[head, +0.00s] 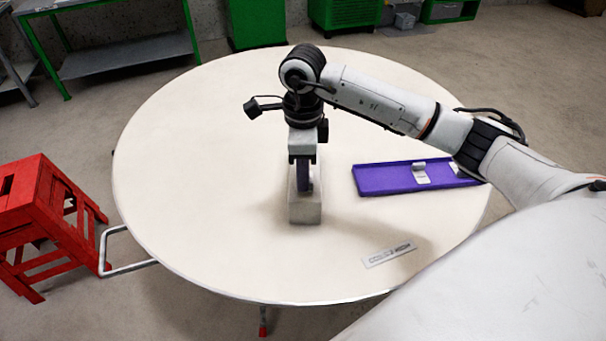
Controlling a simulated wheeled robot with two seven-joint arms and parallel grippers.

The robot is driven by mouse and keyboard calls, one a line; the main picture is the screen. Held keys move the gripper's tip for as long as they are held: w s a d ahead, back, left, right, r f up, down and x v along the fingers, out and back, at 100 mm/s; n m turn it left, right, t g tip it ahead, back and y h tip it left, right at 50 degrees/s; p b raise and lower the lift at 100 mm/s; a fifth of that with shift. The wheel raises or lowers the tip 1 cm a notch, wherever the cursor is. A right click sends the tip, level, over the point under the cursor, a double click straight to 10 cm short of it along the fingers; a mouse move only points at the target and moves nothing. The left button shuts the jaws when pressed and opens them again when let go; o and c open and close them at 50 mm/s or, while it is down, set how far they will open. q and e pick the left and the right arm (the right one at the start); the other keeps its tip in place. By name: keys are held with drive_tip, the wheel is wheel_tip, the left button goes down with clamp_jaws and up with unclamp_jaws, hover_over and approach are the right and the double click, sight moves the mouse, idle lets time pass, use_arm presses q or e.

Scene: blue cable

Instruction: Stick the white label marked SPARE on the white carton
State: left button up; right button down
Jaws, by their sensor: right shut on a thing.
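The white carton (305,211) stands near the middle of the round table. My right gripper (303,187) points straight down at its top and overlaps it in the head view. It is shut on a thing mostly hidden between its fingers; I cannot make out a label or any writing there. I cannot tell whether the held thing touches the carton. A purple tray (385,181) lies to the right, with a white label (421,173) on it and another pale piece (461,168) partly behind my arm. No SPARE marking is legible. My left gripper is not in view.
The round cream table (200,190) is mostly bare, with free room left of the carton. A flat plate with dark lettering (389,252) lies near the front right edge. A red stool (45,205) stands at the left, and a metal handle (115,255) sticks out from the table's edge.

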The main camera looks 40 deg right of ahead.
drive_tip(key=shift+s+f+b, duration=0.1)
drive_tip(key=shift+f+b, duration=0.55)
idle(1.5)
drive_tip(key=c, duration=2.2)
unclamp_jaws()
drive_tip(key=o, duration=0.6)
drive_tip(key=shift+c, duration=0.2)
drive_tip(key=shift+r+p, duration=2.35)
drive_tip(key=shift+r, duration=1.25)
drive_tip(key=shift+f, duration=0.1)
